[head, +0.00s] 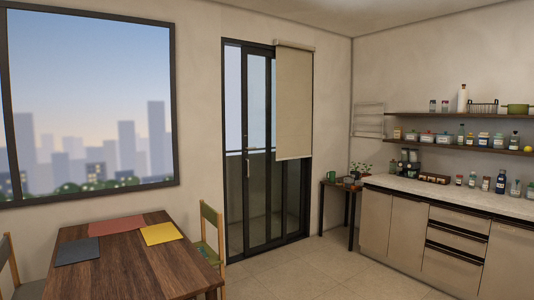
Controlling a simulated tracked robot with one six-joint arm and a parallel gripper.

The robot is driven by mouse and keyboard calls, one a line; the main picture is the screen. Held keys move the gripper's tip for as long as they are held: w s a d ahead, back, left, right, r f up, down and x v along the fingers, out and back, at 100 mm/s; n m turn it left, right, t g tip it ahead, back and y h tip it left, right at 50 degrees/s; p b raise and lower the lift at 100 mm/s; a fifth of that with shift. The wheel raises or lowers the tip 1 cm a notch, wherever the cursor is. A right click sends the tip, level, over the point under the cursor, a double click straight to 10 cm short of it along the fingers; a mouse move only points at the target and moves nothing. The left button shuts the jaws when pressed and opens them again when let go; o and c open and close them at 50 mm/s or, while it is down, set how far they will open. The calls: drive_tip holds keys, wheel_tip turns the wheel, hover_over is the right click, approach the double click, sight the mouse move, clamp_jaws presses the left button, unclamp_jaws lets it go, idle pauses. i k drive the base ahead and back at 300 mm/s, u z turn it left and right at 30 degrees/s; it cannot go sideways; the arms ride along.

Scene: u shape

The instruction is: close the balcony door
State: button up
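The balcony door (245,200) is a dark-framed sliding glass door in the far wall, in the middle of the head view. A beige roller blind (293,100) hangs over the upper right of the doorway and hides the glass there. My gripper is not in view.
A wooden table (135,265) with coloured placemats stands at the front left. A chair (212,232) stands between it and the door. A small side table (340,187) and kitchen counter (450,197) are on the right. Tiled floor (300,265) is clear before the door.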

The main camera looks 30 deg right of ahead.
sight(245, 51)
drive_tip(key=z, duration=0.45)
drive_tip(key=i, duration=1.1)
drive_tip(key=z, duration=0.8)
drive_tip(key=i, duration=0.95)
drive_tip(key=z, duration=0.4)
drive_tip(key=i, duration=2.75)
drive_tip(key=u, duration=0.2)
drive_tip(key=i, duration=0.95)
drive_tip(key=u, duration=0.8)
drive_tip(key=i, duration=0.65)
drive_tip(key=u, duration=0.45)
